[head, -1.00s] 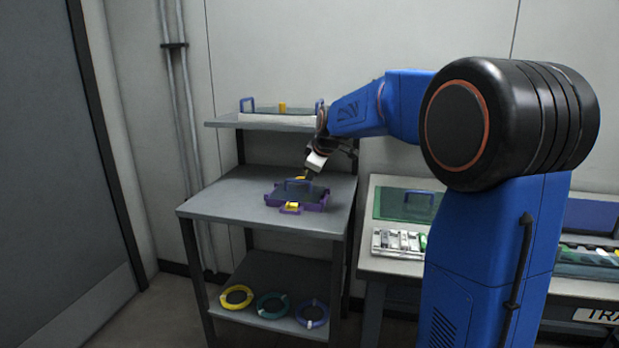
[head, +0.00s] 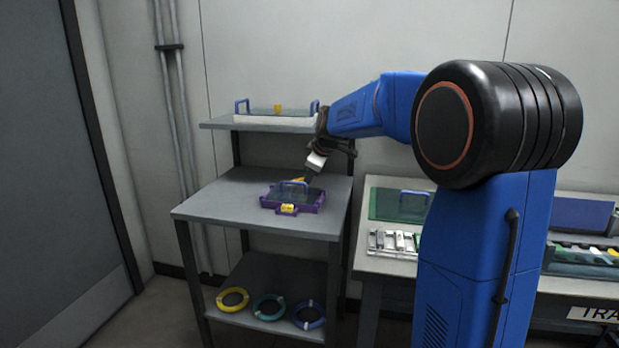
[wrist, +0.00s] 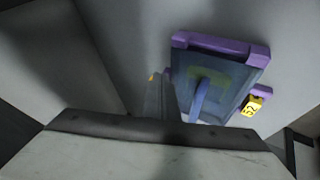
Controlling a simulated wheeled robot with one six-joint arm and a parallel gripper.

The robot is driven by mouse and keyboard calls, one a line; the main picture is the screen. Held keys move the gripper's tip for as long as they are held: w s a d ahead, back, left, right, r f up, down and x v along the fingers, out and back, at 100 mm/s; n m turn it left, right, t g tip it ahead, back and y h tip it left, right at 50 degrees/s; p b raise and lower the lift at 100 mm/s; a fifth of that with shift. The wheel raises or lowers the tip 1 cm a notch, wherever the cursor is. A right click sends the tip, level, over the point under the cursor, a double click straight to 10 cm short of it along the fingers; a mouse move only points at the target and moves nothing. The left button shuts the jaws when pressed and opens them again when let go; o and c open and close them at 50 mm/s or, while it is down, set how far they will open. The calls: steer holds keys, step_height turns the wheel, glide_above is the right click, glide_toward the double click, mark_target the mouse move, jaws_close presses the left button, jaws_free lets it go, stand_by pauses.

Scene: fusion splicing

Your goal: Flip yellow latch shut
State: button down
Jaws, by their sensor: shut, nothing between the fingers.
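A purple case (head: 318,205) with a dark see-through lid and a blue handle (head: 295,184) sits on the grey table. A yellow latch (head: 288,209) is on its front edge; in the wrist view this latch (wrist: 253,105) bears black digits. A second yellow piece (head: 298,180) shows at the case's back edge, beside my fingertips, and appears raised. My gripper (head: 308,180) is shut and empty, pointing down at the back of the case. In the wrist view my fingers (wrist: 158,92) are beside the case (wrist: 258,56); whether they touch the yellow piece cannot be told.
The lower shelf holds yellow, green and blue rings (head: 233,299). A workbench (head: 392,264) with a green panel and small parts stands at the right. The table's left part is clear.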

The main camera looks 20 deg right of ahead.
steer(key=shift+d, duration=0.1)
steer(key=shift+d, duration=0.65)
steer(key=shift+r, duration=0.1)
steer(key=shift+a, duration=0.5)
steer(key=a, duration=0.1)
steer(key=s+a, duration=0.1)
steer(key=shift+a+r, duration=0.3)
steer(key=shift+r, duration=0.05)
steer(key=v, duration=0.9)
steer(key=s+a+f+m, duration=0.1)
steer(key=s+f, duration=0.1)
steer(key=s, duration=0.5)
steer(key=s+a+f+m+g, duration=0.1)
steer(key=s+a+f+m, duration=0.1)
steer(key=s, duration=0.6)
steer(key=s+a+f+m, duration=0.1)
steer(key=s+a+f, duration=0.1)
steer(key=s, duration=0.6)
steer(key=shift+f+m, duration=0.3)
steer(key=shift+s, duration=0.15)
